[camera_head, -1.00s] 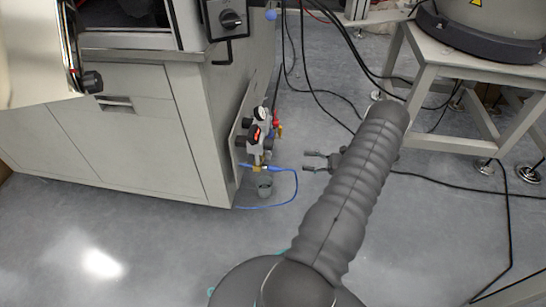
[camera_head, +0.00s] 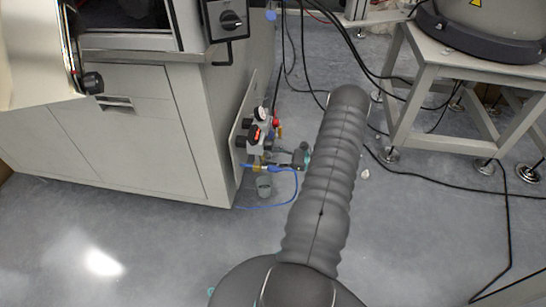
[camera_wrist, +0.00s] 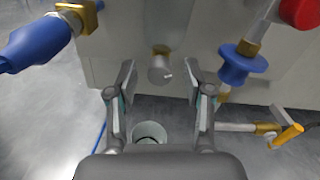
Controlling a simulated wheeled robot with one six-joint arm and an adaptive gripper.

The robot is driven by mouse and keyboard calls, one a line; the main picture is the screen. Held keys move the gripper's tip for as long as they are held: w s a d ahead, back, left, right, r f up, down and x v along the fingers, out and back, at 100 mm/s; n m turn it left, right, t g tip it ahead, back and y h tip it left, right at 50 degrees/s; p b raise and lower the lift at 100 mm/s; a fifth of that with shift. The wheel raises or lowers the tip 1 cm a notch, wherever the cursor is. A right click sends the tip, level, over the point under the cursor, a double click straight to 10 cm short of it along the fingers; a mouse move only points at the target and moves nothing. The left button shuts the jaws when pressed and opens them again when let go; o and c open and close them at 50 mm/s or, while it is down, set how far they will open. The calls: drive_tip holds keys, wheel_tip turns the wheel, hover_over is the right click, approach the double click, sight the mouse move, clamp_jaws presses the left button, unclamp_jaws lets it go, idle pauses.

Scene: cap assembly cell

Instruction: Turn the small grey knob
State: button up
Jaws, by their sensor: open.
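The small grey knob (camera_wrist: 159,72) shows in the wrist view on a brass stem, in front of the pale panel. My gripper (camera_wrist: 160,82) is open, with one finger on each side of the knob and a visible gap on both sides. The knob sits between the fingertips. In the head view my gripper (camera_head: 285,158) is beside the valve unit (camera_head: 257,135) on the cabinet's side, partly hidden by my arm. The knob cannot be made out in the head view.
A blue hose fitting (camera_wrist: 38,44) is left of my gripper, and a blue collar (camera_wrist: 243,62) and red knob (camera_wrist: 302,10) are right. A yellow-handled valve (camera_wrist: 287,135) is lower right. A grey cup (camera_wrist: 150,131) is below. The cabinet (camera_head: 130,150) stands left; cables hang behind.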

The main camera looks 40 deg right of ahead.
clamp_jaws()
drive_tip(key=shift+m, duration=2.3)
unclamp_jaws()
drive_tip(key=v, duration=1.1)
drive_tip(key=shift+s+d, duration=0.3)
